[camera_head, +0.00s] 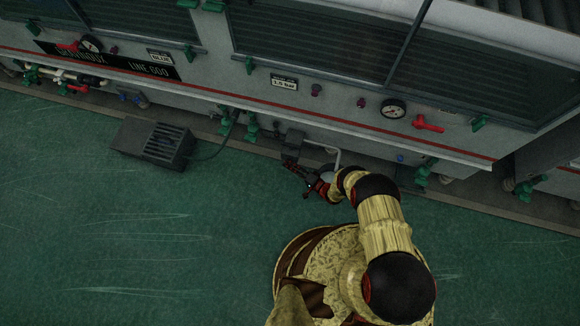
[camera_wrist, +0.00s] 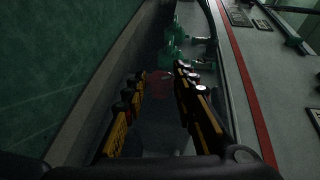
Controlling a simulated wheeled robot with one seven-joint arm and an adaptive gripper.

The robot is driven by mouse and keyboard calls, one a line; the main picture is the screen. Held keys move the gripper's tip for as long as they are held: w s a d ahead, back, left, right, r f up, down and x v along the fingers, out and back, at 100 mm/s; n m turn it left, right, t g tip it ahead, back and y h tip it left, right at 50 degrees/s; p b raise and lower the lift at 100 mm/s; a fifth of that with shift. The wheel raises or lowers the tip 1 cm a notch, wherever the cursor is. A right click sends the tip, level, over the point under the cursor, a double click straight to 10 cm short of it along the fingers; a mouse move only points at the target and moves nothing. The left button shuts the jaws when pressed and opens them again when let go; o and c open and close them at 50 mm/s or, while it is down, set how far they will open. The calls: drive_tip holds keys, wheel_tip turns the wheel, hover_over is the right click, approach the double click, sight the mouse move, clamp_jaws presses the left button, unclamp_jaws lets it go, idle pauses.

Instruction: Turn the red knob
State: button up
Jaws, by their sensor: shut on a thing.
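A dim red round knob (camera_wrist: 160,85) shows between the two fingers of my gripper (camera_wrist: 159,76) in the wrist view, low beside the machine's base. My fingers are on either side of it and shut on it; the exact contact is dark and hard to see. In the head view my gripper (camera_head: 294,168) reaches down at the foot of the machine, near a small grey box (camera_head: 293,144). I cannot make out the held knob in the head view.
The machine front (camera_head: 330,110) carries a pressure gauge (camera_head: 393,108), a red lever handle (camera_head: 428,123) and small dark red buttons (camera_head: 316,89). Green valves (camera_head: 251,126) stand along its base. A dark slatted box (camera_head: 153,143) sits on the green floor to the left. The floor is otherwise open.

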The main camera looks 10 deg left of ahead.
drive_tip(key=shift+w, duration=0.15)
drive_tip(key=o, duration=1.2)
drive_tip(key=shift+c, duration=0.2)
drive_tip(key=v, duration=1.2)
